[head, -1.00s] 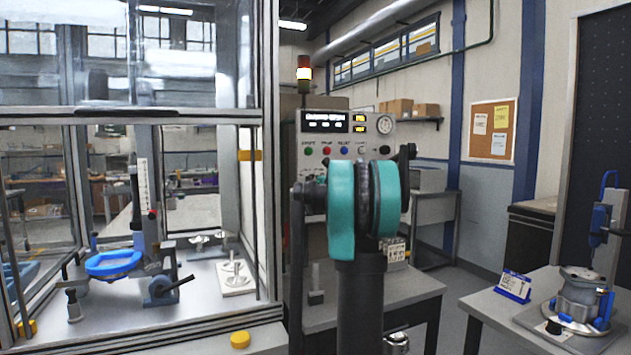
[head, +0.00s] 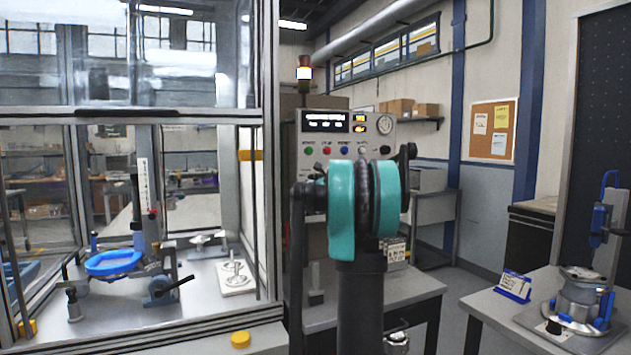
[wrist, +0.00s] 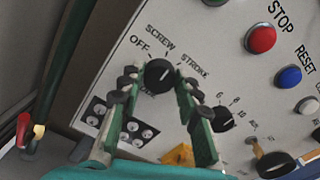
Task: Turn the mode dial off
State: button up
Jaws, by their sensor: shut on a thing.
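The mode dial (wrist: 158,76) is a round black knob on the pale control panel, with OFF, SCREW and STROKE printed around its upper side. My gripper (wrist: 156,80) is at the dial in the wrist view, one green finger with dark pads on each side, shut on the knob. The light pointer mark on the knob is too small to read surely. In the head view the control panel (head: 347,122) shows, but my teal and black arm hides the dial and most of the gripper.
In the wrist view, a second black knob with numbers (wrist: 222,119) sits right of the fingers. A red STOP button (wrist: 261,39) and a blue RESET button (wrist: 290,76) are further right. A glazed enclosure (head: 268,200) stands left of my arm in the head view.

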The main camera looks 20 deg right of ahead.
jog(key=n, duration=1.2)
jog(key=shift+a+f+n, duration=0.1)
jog(key=shift+f+n, duration=0.1)
jog(key=shift+n, duration=0.2)
dwell(0.3)
jog(key=o, duration=1.1)
jog(key=s, duration=1.2)
jog(key=shift+d, duration=0.2)
